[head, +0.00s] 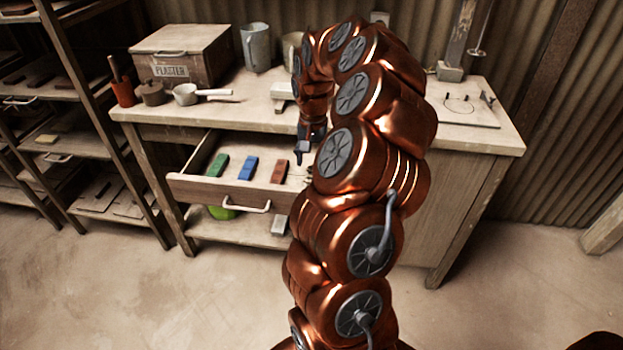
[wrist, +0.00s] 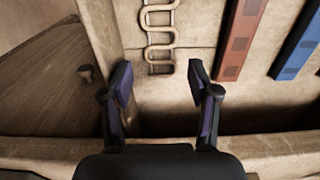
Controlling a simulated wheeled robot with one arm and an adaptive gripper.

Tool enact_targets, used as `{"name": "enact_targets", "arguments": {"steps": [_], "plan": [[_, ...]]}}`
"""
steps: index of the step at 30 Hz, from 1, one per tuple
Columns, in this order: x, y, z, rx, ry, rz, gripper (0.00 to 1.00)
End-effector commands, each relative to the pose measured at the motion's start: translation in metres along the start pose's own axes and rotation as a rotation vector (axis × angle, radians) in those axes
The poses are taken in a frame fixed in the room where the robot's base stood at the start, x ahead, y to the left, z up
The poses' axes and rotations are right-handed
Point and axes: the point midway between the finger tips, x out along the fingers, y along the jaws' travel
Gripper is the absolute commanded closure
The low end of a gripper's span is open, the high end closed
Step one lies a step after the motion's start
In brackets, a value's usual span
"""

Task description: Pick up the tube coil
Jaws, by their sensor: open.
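The tube coil (wrist: 158,30) is a pale, tan serpentine tube lying on the drawer floor in the wrist view, its upper end cut off by the frame edge. In the head view it is mostly hidden behind my arm, at the right end of the open drawer (head: 219,194). My gripper (wrist: 160,80) is open and empty. Its two dark fingertips stand apart, and the near end of the coil shows between and just beyond them. In the head view my gripper (head: 303,150) points down over the drawer's right part. I cannot tell its exact height above the coil.
A red-brown bar (head: 280,171), a blue bar (head: 248,168) and a green bar (head: 217,165) lie in the drawer left of the coil. The workbench top (head: 170,116) overhangs the drawer's back. A plaster box (head: 178,65) and a saucepan (head: 186,95) stand on it.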

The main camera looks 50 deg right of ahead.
Motion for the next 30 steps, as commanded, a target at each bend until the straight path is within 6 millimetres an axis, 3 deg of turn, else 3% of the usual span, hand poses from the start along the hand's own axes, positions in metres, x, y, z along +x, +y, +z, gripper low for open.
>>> {"name": "enact_targets", "arguments": {"steps": [7, 15, 26, 30], "plan": [[0.035, 0.0, 0.004, -0.002, -0.006, 0.002, 0.4], [0.039, -0.001, 0.004, -0.001, -0.003, 0.001, 0.4], [0.038, -0.001, 0.004, -0.001, -0.002, 0.0, 0.76], [0.038, -0.001, 0.004, -0.002, -0.002, 0.0, 0.77]]}}
